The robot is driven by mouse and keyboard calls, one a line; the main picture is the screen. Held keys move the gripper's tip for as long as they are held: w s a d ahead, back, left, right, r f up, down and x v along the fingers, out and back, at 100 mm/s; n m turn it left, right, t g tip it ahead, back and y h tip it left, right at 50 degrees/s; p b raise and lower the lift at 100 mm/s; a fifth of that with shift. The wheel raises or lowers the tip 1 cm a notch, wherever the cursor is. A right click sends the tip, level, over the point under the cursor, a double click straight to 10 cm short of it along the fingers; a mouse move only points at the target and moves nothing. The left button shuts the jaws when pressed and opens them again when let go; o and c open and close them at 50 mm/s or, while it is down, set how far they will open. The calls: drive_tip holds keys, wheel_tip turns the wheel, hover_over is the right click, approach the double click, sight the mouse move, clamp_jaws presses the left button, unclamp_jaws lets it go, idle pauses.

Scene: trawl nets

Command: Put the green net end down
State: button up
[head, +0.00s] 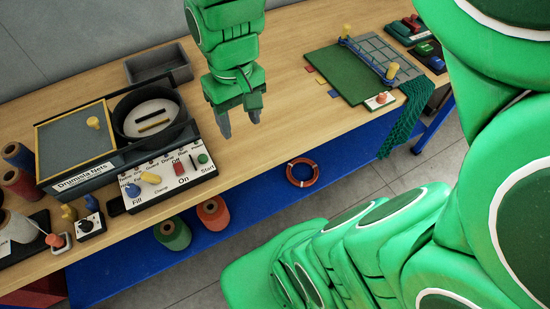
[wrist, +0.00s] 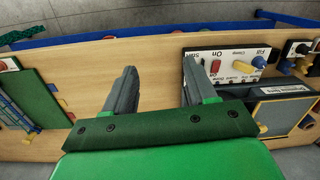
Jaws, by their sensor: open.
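The green net (head: 404,118) hangs over the front edge of the table at the right in the head view. Its upper part lies by the grey gridded board (head: 372,55) with the blue bar and yellow knobs, next to a green mat (head: 338,72). My gripper (head: 240,118) is above the bare middle of the table, well left of the net. Its two grey fingers are apart and nothing is between them. In the wrist view the open fingers (wrist: 160,92) point over bare wood.
A black machine (head: 120,140) with a round drum and a control panel (head: 168,175) stands at the left. A grey tray (head: 158,64) is behind it. Spools (head: 172,234) and a red ring (head: 302,172) are on the blue lower shelf. The table's middle is clear.

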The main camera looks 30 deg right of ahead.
drive_tip(key=s+d+f+m+g, duration=0.1)
drive_tip(key=s, duration=1)
drive_tip(key=shift+d, duration=0.3)
drive_tip(key=shift+f, duration=0.1)
idle(0.3)
